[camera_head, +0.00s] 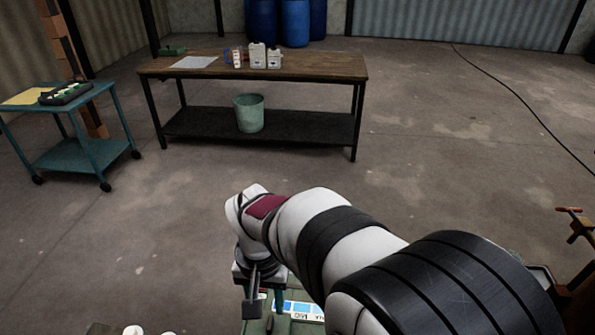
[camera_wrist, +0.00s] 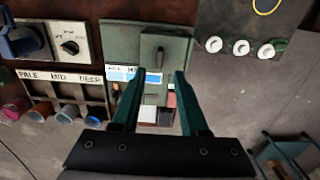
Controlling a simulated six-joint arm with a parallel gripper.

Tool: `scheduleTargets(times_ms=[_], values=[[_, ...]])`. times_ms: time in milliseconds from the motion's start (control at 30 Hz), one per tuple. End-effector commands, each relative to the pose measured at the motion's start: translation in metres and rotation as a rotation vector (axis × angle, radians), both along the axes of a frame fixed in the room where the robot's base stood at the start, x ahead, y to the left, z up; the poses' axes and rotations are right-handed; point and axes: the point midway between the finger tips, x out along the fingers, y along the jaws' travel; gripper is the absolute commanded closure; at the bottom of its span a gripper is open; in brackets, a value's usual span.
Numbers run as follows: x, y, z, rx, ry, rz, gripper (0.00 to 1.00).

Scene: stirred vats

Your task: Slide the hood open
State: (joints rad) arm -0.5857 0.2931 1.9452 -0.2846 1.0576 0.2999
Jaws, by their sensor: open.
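In the wrist view a grey-green box front (camera_wrist: 170,42) stands ahead of my gripper (camera_wrist: 159,72); it seems to be the hood. It bears a small dark upright handle (camera_wrist: 159,57) and a blue-and-white label strip (camera_wrist: 134,74). My gripper is open, with its two green fingers spread on either side of the lower part of the box and nothing between them that I can see held. I cannot tell whether the fingertips touch it. In the head view my gripper (camera_head: 262,285) points down over a green surface with a blue-and-white label (camera_head: 298,310); my arm hides much of it.
In the wrist view, a rack labelled PALE, MID, DEEP (camera_wrist: 62,92) with several coloured cups and a dial plate (camera_wrist: 68,46) are left. A grey panel with white knobs (camera_wrist: 240,47) is right. A wooden bench (camera_head: 310,66) and teal cart (camera_head: 72,155) stand beyond clear floor.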

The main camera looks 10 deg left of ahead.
Motion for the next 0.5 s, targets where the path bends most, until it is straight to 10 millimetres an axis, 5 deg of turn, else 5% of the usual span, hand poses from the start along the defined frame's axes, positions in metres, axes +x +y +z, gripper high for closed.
scheduleTargets(times_ms=[200,500], values=[[-0.001,-0.001,-0.05,-0.001,0.002,-0.001,0.56],[0.0,0.0,-0.067,0.001,0.0,-0.002,0.56]])
